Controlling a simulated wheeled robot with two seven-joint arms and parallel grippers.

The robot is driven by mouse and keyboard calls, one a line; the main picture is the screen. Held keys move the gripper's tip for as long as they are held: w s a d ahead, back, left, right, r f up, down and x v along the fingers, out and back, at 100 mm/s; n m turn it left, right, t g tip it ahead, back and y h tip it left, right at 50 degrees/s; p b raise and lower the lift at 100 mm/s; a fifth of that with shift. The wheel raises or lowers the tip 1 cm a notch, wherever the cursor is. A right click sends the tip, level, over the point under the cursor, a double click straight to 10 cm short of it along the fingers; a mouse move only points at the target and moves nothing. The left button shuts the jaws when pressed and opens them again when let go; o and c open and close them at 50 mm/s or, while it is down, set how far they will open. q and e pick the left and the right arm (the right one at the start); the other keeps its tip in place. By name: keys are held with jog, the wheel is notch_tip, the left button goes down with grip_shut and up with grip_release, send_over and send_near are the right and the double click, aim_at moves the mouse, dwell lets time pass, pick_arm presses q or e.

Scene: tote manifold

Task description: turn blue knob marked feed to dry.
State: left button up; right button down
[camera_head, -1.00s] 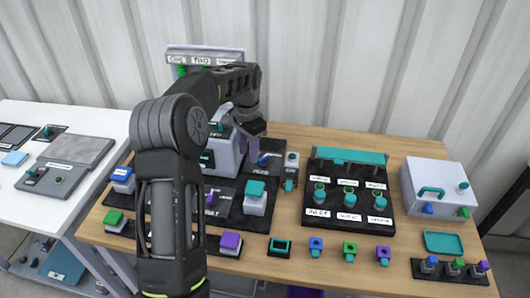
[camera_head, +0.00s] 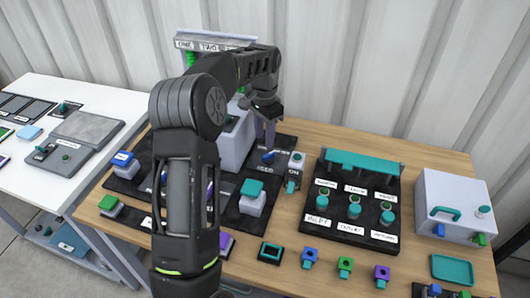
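The blue knob (camera_head: 268,157) is on the dark board, with a white label (camera_head: 265,170) just in front of it that seems to read FEED. My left gripper (camera_head: 270,145) points down right at the knob, its pale purple fingers just behind or above it. I cannot tell whether the fingers touch the knob, or how far apart they are. The small size hides which mark the knob points to. My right gripper is not in view.
A grey box (camera_head: 233,150) stands left of the gripper, partly behind my arm. A white block with a teal lever (camera_head: 293,172) is close on the right. A teal-capped block (camera_head: 252,197) stands in front. A black panel with teal knobs (camera_head: 340,225) lies farther right.

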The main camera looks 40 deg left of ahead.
aim_at(264, 156)
pick_arm(q)
jog(key=shift+f, duration=0.1)
notch_tip(264, 156, down, 8)
jog(key=shift+r+p, duration=0.2)
jog(key=shift+p, duration=0.6)
grip_shut()
